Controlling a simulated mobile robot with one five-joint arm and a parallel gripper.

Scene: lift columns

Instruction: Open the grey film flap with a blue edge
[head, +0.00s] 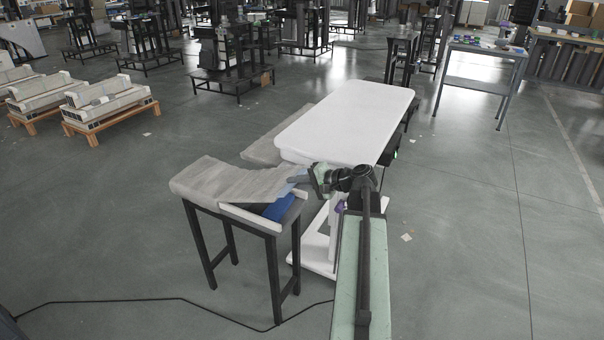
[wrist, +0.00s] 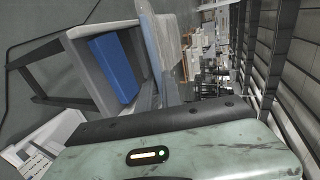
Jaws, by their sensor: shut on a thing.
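The grey film flap (head: 245,184) lies along the top of a narrow dark-legged stand in the head view. Its right end is lifted clear of the stand's white rim, and its blue edge (head: 298,177) is at my gripper (head: 308,179). My gripper is shut on that edge; the fingertips are small and partly hidden there. A blue block (head: 280,207) shows in the gap under the lifted end. In the wrist view the blue block (wrist: 113,68) lies in a pale tray (wrist: 84,72), and the film (wrist: 163,45) rises beside it.
A white-topped table (head: 345,120) stands just behind my gripper. A black cable (head: 150,300) runs on the floor before the stand. Pale stacked units on wooden pallets (head: 108,105) are at the left. The floor at right is mostly open.

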